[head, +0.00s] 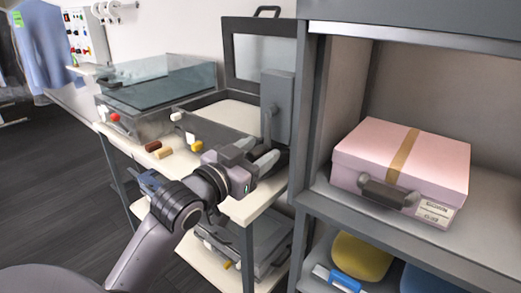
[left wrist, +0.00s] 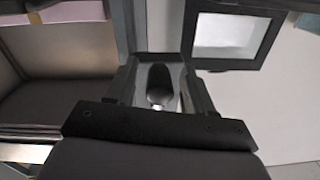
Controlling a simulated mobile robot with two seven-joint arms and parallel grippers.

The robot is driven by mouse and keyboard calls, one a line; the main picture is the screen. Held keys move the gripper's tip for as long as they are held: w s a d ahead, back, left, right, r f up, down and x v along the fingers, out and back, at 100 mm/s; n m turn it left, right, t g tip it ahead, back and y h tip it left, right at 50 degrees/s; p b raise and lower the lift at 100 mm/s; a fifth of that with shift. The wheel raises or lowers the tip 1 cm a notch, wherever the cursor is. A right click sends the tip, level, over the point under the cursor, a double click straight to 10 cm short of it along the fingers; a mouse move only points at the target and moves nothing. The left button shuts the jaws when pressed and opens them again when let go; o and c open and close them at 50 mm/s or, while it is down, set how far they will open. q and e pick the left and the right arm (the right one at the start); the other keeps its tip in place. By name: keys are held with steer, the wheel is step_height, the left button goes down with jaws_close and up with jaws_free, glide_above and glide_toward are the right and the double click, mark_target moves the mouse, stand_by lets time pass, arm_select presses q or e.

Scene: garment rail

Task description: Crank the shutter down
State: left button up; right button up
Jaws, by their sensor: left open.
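The shutter (head: 420,26) shows as a dark grey panel across the top of the cabinet's open front. The front below it is open. A grey crank box (head: 280,95) is fixed beside the cabinet's left post, with a thin crank handle (head: 268,125) on its face. My left gripper (head: 268,152) is open, just below and in front of the crank box. In the left wrist view, a dark rounded part, probably the crank handle (left wrist: 157,85), shows straight ahead between the fingers. I cannot tell whether they touch it. My right gripper is not in view.
A pink box (head: 425,155) with a dark handle sits on the cabinet shelf. Yellow and blue things lie below it. A bench (head: 248,208) to the left holds a glass-lidded case (head: 165,90) and small blocks. The cabinet's post (head: 307,120) stands close to my gripper.

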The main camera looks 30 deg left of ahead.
arm_select(q)
steer(key=shift+w, duration=0.6)
jaws_close()
steer(key=shift+a, duration=0.1)
